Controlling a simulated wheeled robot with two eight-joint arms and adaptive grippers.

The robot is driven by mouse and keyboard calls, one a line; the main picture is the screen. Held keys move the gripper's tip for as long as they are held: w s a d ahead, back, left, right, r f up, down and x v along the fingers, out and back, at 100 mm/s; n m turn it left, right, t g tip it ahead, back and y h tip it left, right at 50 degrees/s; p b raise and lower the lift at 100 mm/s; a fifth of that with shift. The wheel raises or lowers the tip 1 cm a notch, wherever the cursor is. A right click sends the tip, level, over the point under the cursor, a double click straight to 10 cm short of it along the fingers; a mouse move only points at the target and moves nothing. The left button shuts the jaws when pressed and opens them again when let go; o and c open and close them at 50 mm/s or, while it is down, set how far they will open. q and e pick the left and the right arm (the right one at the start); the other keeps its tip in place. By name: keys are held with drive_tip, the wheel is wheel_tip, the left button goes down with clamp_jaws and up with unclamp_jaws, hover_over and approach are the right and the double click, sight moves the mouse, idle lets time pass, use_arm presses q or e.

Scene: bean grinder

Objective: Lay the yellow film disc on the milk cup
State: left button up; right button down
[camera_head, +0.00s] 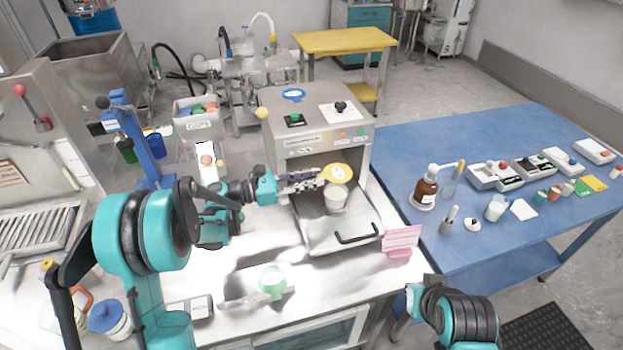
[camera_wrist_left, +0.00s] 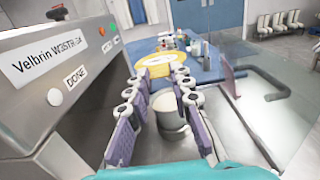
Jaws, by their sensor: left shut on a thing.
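The yellow film disc (camera_head: 338,172) is at the tips of my left gripper (camera_head: 318,176), in the open front of the grey machine. In the left wrist view the disc (camera_wrist_left: 158,64) sits between the two purple-padded fingers of my left gripper (camera_wrist_left: 157,82), which are shut on it. The pale milk cup (camera_head: 336,198) stands upright on the machine's tray, just below the disc. The cup also shows in the left wrist view (camera_wrist_left: 168,108), below and between the fingers. I cannot tell whether disc and cup touch. My right gripper is not in view; only part of my right arm shows.
The grey machine (camera_head: 318,117) rises behind and over the cup. Its tray (camera_head: 328,237) has a black handle (camera_head: 358,236) in front. A pink sign (camera_head: 401,240) stands to the right. A green-rimmed item (camera_head: 272,280) lies on the counter. The blue table (camera_head: 420,155) holds bottles and small devices.

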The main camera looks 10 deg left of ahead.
use_arm(q)
drive_tip(key=shift+a, duration=0.1)
wheel_tip(320, 180, down, 4)
drive_tip(key=b, duration=0.3)
drive_tip(key=shift+f, duration=1.4)
idle(2.1)
idle(0.4)
drive_tip(key=o, duration=1.3)
drive_tip(key=shift+a, duration=0.1)
